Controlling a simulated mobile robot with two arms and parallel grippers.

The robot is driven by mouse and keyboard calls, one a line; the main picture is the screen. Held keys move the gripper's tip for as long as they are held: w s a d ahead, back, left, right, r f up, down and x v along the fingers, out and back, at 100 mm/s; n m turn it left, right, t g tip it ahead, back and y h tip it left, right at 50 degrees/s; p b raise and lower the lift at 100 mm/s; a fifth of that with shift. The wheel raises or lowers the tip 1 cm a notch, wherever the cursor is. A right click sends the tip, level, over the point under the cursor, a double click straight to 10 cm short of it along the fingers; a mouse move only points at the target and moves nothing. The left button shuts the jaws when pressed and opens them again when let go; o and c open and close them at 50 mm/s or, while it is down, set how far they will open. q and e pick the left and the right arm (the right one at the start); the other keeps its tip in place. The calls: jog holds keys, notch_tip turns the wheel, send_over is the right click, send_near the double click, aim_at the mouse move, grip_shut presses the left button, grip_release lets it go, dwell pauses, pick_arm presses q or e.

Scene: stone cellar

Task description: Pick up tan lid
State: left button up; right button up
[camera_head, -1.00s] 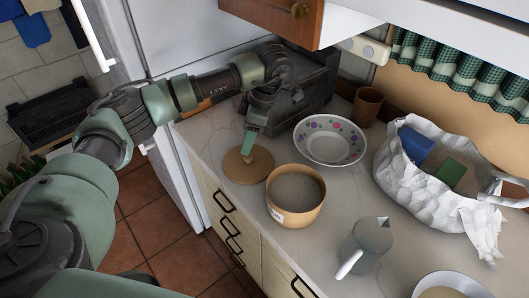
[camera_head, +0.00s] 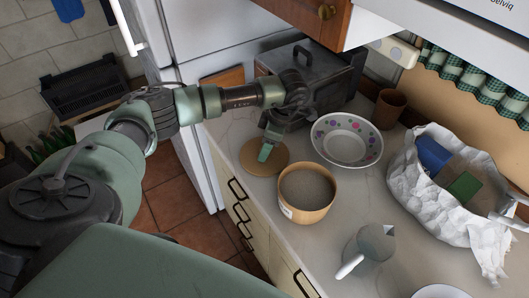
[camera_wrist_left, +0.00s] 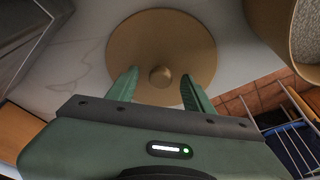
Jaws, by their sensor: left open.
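The tan lid (camera_head: 278,166) is a flat round disc lying on the pale counter, close to its front edge. In the left wrist view the lid (camera_wrist_left: 160,40) shows a small round knob (camera_wrist_left: 160,76) at its middle. My left gripper (camera_head: 264,154) is over the lid, pointing down. In the left wrist view its green fingers (camera_wrist_left: 160,88) are apart, one on each side of the knob. I cannot tell whether they touch the lid. My right gripper is not in view.
An open tan canister (camera_head: 304,205) stands right of the lid. A dotted bowl (camera_head: 346,139), brown cup (camera_head: 389,108), grey pitcher (camera_head: 374,243) and white bag (camera_head: 425,194) are farther right. A dark metal box (camera_head: 330,78) stands behind my gripper.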

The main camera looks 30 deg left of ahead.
pick_arm(q)
jog(key=c, duration=1.1)
grip_shut()
jog(key=shift+r, duration=0.15)
